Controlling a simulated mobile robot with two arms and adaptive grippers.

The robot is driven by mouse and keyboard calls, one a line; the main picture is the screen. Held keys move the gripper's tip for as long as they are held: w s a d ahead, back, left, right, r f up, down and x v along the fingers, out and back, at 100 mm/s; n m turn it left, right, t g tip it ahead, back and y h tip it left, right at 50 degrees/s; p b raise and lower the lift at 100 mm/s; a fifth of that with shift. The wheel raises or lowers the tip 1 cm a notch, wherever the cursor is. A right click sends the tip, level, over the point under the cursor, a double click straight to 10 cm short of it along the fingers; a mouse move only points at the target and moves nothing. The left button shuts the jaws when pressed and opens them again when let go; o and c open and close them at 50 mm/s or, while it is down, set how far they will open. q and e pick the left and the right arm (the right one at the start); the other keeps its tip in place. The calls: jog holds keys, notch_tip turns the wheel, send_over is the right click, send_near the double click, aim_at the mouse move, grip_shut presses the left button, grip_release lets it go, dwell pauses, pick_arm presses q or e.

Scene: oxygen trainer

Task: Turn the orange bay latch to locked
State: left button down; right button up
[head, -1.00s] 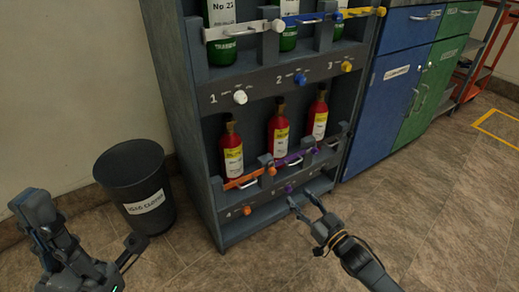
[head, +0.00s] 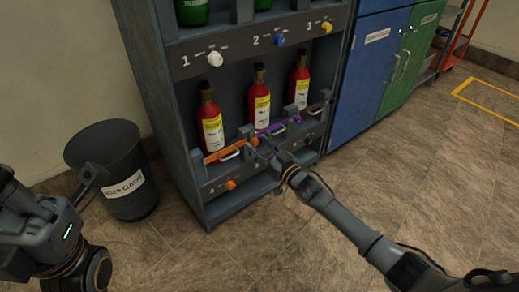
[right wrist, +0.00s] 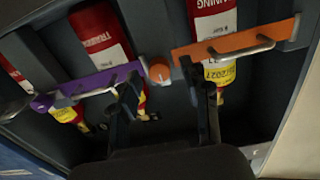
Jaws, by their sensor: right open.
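The rack's lower shelf has an orange bar (head: 222,151) across the front of the left red bottle (head: 211,127). A round orange latch knob (head: 254,141) sits at the bar's right end, and a second orange knob (head: 230,185) is on the panel below. My right gripper (head: 264,148) is close to the latch knob. In the right wrist view, upside down, its open fingers (right wrist: 165,95) point toward the latch knob (right wrist: 158,70), which shows between them; contact cannot be told. The orange bar (right wrist: 235,43) shows there too. My left gripper (head: 88,182) is at the left, its jaws unclear.
A purple bar (head: 271,130) is just right of the orange latch, in front of the middle bottle (head: 260,105). A dark bin (head: 105,150) stands left of the rack. Blue cabinets (head: 372,80) stand to the right. The floor in front is clear.

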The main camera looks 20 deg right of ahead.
jog(key=shift+w, duration=0.1)
grip_shut()
